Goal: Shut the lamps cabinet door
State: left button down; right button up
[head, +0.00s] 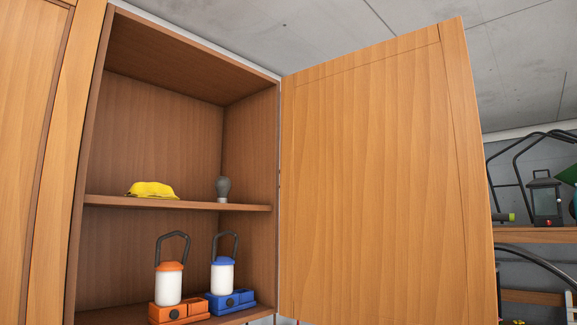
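The lamps cabinet (273,206) is open, with its wooden door (375,180) swung wide to the right on the cabinet's right edge. The door's inner face shows; its lower edge is out of the picture. An orange lamp (168,288) and a blue lamp (222,276), each with a white body and dark handle, stand side by side on the lower shelf. A yellow cap-like thing (152,190) and a small grey bulb-shaped thing (223,188) rest on the upper shelf. Neither of my grippers is in view.
A closed wooden panel (28,120) stands to the left of the opening. At the far right, behind the door, a shelf (535,235) holds a dark lantern (546,200) and other items. Grey concrete ceiling (300,35) is above.

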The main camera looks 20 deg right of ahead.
aim_at(385, 218)
jog(key=i+l+u, duration=0.1)
jog(key=l+u, duration=0.3)
jog(key=l, duration=0.35)
jog(key=l+u, duration=0.4)
jog(key=l, duration=0.35)
jog(key=k+l+u, duration=0.1)
jog(key=l+u, duration=0.35)
jog(key=l, duration=0.35)
